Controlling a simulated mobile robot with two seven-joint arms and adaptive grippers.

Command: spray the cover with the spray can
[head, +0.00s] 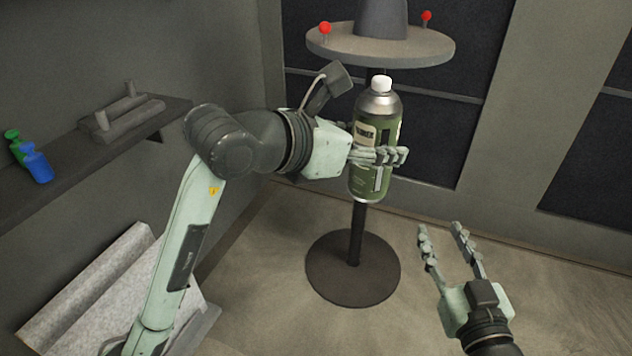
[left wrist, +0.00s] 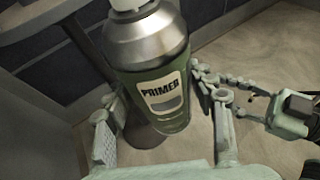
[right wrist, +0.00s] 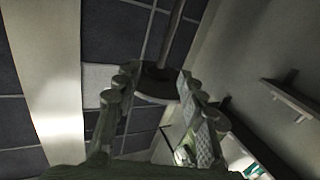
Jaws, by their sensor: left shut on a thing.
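The spray can (head: 377,112) is green with a silver shoulder and white cap. It is upright in the head view, and its PRIMER label shows in the left wrist view (left wrist: 150,60). My left gripper (head: 385,155) is shut on the can's body and holds it in the air in front of the stand. A dark grey tapered piece (head: 381,15), which seems to be the cover, stands on the stand's round top (head: 350,44); its upper part is cut off. My right gripper (head: 440,228) is open and empty, low at the right.
Two red knobs (head: 325,28) (head: 426,15) sit at the stand top's rim. The stand has a round dark base (head: 352,270) on the floor. A wall shelf (head: 60,160) at the left holds green and blue bottles (head: 38,164) and a grey bracket. Floor at the right is clear.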

